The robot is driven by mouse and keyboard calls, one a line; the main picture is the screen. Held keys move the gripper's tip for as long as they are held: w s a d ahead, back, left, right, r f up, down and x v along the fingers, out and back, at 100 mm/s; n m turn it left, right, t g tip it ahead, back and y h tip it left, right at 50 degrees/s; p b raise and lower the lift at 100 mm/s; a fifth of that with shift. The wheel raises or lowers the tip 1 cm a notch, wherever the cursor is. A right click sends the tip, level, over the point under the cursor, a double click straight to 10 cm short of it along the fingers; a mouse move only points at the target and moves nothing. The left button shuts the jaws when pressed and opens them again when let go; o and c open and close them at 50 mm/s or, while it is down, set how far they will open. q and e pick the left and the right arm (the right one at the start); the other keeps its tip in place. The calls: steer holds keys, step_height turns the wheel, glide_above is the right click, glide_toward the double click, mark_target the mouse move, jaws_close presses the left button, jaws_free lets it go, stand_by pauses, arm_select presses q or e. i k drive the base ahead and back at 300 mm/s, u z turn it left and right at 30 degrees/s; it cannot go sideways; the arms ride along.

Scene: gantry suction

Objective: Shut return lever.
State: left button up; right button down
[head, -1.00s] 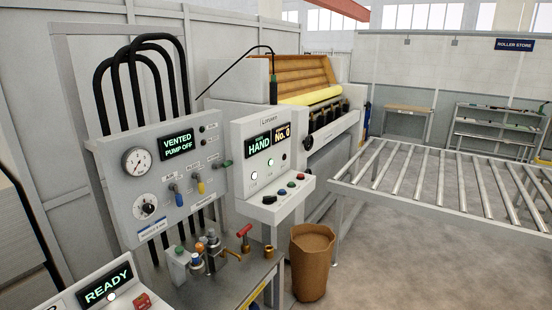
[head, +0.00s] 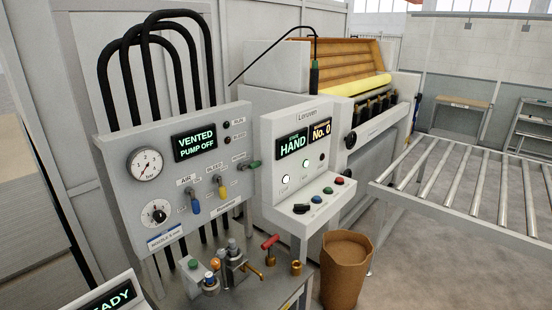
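The grey valve panel (head: 160,215) stands at the left and carries three small coloured levers. The blue lever (head: 196,207) and the yellow lever (head: 222,192) both hang downward. The green lever (head: 251,164) at the panel's right side lies roughly sideways, pointing right. The small label by the green lever is too blurred to read for certain. The panel's display (head: 195,142) reads "VENTED PUMP OFF". Neither of my grippers is in view.
A control box (head: 295,180) showing "HAND" and "No. 0" stands close right of the panel. Valves and a red-handled tap (head: 270,241) sit on the bench below. A brown bin (head: 346,270) stands on the floor, left of the roller conveyor (head: 470,185).

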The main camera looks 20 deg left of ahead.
mark_target(253, 166)
steer(key=u, duration=0.3)
steer(key=i, duration=0.65)
steer(key=u, duration=0.75)
steer(key=i, duration=0.35)
steer(key=u, duration=0.45)
